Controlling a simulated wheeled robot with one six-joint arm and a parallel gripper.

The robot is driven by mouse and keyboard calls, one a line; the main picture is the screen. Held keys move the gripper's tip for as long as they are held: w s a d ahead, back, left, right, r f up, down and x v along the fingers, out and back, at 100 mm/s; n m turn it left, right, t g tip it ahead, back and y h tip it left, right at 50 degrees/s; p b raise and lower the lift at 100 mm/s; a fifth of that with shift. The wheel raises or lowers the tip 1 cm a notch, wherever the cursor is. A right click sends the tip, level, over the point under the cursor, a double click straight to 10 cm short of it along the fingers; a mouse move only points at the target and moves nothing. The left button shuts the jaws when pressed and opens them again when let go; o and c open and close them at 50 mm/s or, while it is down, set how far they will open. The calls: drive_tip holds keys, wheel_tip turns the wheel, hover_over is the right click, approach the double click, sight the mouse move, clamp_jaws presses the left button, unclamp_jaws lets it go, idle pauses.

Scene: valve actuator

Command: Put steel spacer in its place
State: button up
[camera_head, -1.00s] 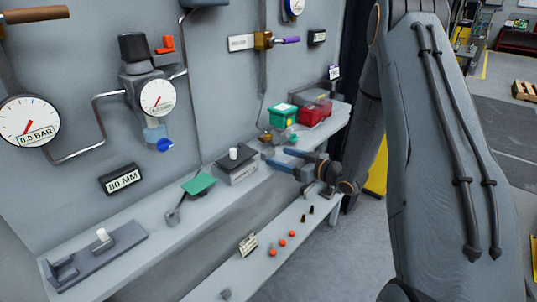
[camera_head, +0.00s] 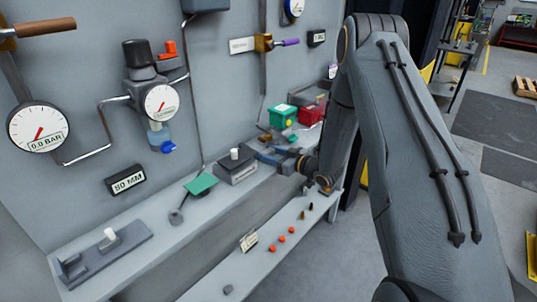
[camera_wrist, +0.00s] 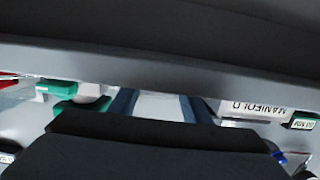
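I cannot pick out the steel spacer with certainty. A small grey piece (camera_head: 228,289) lies at the near end of the lower shelf, too small to identify. My gripper (camera_head: 268,155) is low over the upper shelf, close to the right of a grey block (camera_head: 238,170) with a white peg. In the wrist view its two blue fingers (camera_wrist: 156,106) stand apart with a pale surface between them, and I see no held part. Dark bodies hide much of that view. A dark grey fixture (camera_head: 135,240) with another white peg lies at the left of the upper shelf.
A green bin (camera_head: 283,115) and a red bin (camera_head: 310,114) stand behind my gripper. A green plate (camera_head: 201,184) sits left of the grey block. Several orange pieces (camera_head: 282,239) lie on the lower shelf (camera_head: 205,285). Gauges and pipes cover the wall.

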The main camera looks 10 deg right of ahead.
drive_tip(key=c, duration=0.9)
drive_tip(key=shift+o, duration=0.2)
drive_tip(key=shift+r+b, duration=0.2)
drive_tip(key=shift+b, duration=0.25)
